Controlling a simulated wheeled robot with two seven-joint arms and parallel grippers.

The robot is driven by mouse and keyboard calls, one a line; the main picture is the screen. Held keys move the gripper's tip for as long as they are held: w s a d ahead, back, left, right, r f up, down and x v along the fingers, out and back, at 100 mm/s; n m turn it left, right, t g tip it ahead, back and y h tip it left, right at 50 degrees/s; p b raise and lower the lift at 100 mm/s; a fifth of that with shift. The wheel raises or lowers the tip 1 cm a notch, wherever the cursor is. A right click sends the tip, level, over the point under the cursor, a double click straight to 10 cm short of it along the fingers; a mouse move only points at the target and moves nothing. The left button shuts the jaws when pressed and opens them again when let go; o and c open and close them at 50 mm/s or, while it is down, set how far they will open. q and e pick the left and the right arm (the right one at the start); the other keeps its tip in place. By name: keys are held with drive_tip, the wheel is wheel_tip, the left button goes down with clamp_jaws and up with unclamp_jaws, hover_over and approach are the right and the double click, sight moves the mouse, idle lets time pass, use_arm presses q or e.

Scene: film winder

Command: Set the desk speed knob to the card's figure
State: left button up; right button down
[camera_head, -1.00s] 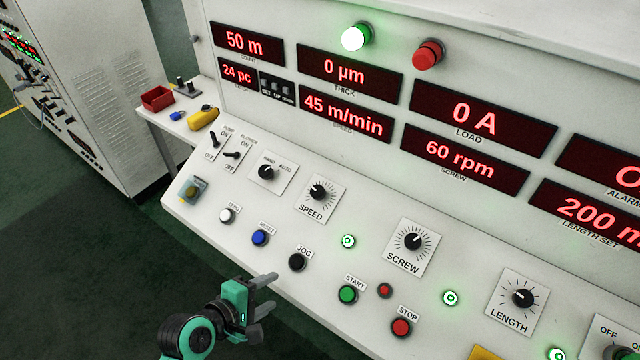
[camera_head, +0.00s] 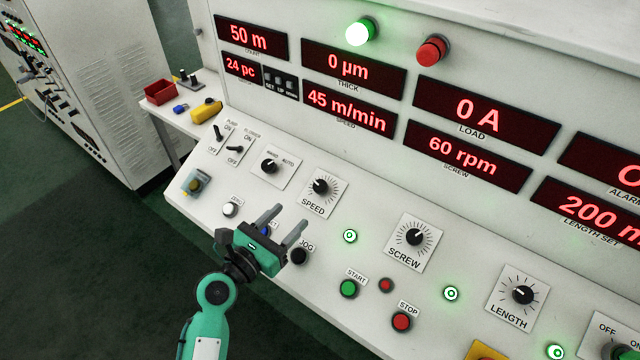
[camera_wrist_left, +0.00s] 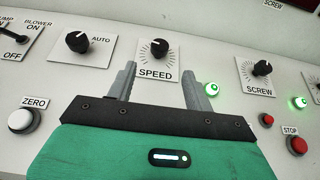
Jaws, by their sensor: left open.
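The black speed knob (camera_head: 320,187) sits on a white dial plate labelled SPEED on the sloped desk. In the left wrist view the speed knob (camera_wrist_left: 159,47) shows beyond and between my open fingers. My left gripper (camera_head: 282,226) is open and empty, over the desk just below the speed plate, partly covering the blue reset button (camera_head: 266,231). The speed display (camera_head: 347,101) reads 45 m/min. No card with a figure can be made out. My right gripper is not seen.
The hand/auto knob (camera_head: 269,166) is left of the speed knob, and the screw knob (camera_head: 414,237) is to its right. The zero button (camera_head: 230,209), jog button (camera_head: 299,256) and a green-ringed lamp (camera_head: 350,236) lie close around my gripper. Start (camera_head: 348,289) and stop (camera_head: 401,321) buttons are lower right.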

sight(318, 188)
use_arm(q)
drive_tip(key=p+x, duration=0.2)
drive_tip(key=x, duration=0.9)
drive_tip(key=shift+p, duration=0.35)
drive_tip(key=shift+w+d, duration=0.4)
drive_tip(key=shift+w, duration=0.1)
drive_tip(key=shift+c, duration=0.4)
drive_tip(key=c, duration=0.9)
drive_tip(key=shift+m, duration=0.3)
